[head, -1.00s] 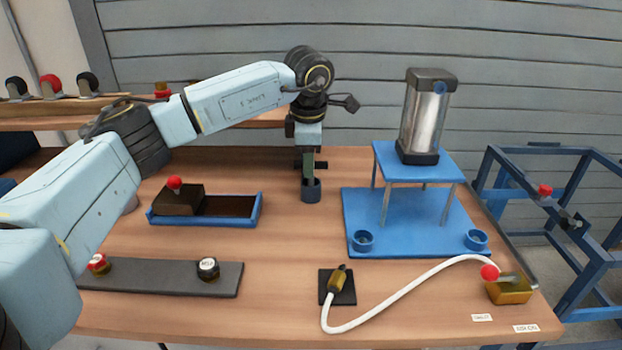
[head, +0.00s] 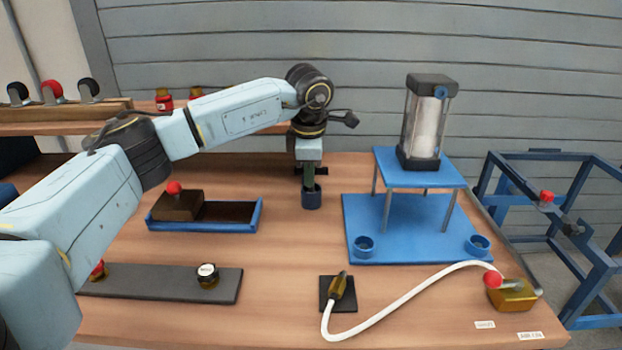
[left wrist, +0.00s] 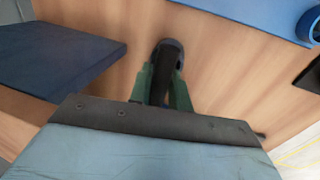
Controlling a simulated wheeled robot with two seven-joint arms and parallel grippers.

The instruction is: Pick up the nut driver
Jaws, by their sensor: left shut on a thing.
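My right gripper is in neither view.
A blue stand (head: 420,172) with a clear cylinder (head: 425,125) is to the right. A blue tray (head: 236,226) with a brown block (head: 177,206) is to the left. A white hose (head: 400,300) crosses the front. A dark strip (head: 150,284) lies at front left.

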